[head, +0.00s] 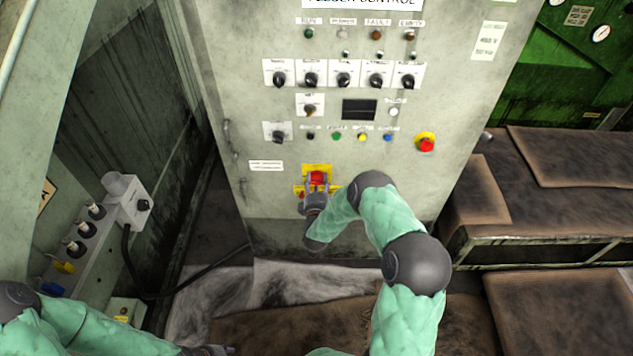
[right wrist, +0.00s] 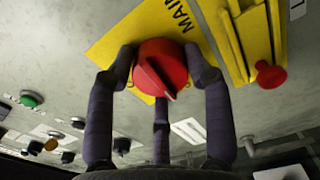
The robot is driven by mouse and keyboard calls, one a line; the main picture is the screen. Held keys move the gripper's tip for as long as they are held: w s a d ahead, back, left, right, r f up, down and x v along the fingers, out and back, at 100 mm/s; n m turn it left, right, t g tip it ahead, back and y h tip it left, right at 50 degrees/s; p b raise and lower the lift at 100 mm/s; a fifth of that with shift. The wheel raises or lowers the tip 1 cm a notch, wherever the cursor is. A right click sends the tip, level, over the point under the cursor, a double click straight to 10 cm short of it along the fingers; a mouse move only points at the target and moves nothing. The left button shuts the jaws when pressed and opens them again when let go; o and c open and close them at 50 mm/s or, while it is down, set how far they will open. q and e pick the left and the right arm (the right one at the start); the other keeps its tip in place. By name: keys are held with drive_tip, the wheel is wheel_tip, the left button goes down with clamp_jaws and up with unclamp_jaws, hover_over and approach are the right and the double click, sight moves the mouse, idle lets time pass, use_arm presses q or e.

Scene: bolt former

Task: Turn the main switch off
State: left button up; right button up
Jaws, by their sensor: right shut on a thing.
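The main switch (head: 317,177) is a red rotary knob on a yellow plate, low on the front of the grey control cabinet. In the right wrist view, the red knob (right wrist: 161,67) has a raised grip bar running diagonally, and "MAIN" is partly readable on the yellow plate (right wrist: 165,20). My right gripper (head: 315,192) is at the switch with its fingers shut around the knob, two at the sides and one below in the wrist view. My left gripper (head: 208,350) is at the bottom edge of the head view, mostly cut off.
Above the switch are dark selector knobs (head: 344,80), coloured buttons (head: 362,137) and a red mushroom button (head: 426,144) on yellow. A grey box (head: 133,203) with a cable stands at left. Brown-covered benches (head: 580,170) are at right.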

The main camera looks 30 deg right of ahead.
drive_tip(key=shift+s+d+f+n, duration=0.15)
drive_tip(key=shift+d+n, duration=0.05)
drive_tip(key=shift+n, duration=0.2)
drive_tip(key=o, duration=0.9)
drive_tip(key=shift+o, duration=1.4)
drive_tip(key=shift+d, duration=0.1)
drive_tip(key=shift+s+a, duration=0.2)
drive_tip(key=shift+a, duration=0.1)
drive_tip(key=v, duration=1.1)
drive_tip(key=shift+s+a, duration=0.15)
